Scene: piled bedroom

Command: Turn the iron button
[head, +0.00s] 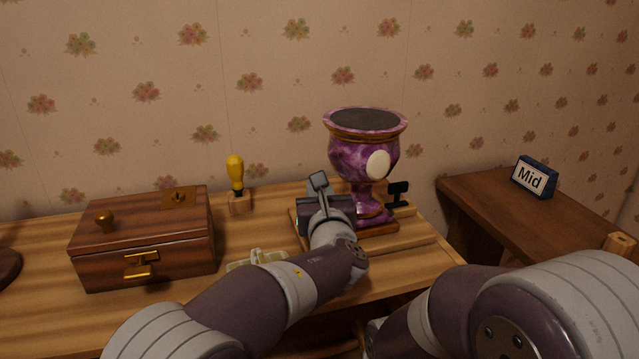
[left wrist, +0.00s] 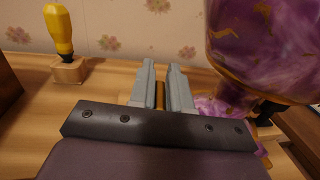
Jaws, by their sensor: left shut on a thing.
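I cannot make out for certain which part is the iron button. A black knob-like piece (head: 397,190) stands at the right side of the purple marbled urn's base, clear of my gripper. My left gripper (head: 319,184) is just left of the urn (head: 350,156). In the left wrist view its two grey fingers (left wrist: 166,88) are shut on a narrow gold-brown piece (left wrist: 160,96), mostly hidden between them. The urn stands upright on a wooden base (head: 380,229) and has a pale oval on its bowl. My right gripper is out of view.
A wooden box (head: 146,240) with brass fittings sits at the left of the table. A yellow-handled tool (head: 236,174) stands in a small block behind it. A small pale object (head: 257,258) lies nearby. A "Mid" sign (head: 534,178) is on the right-hand table.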

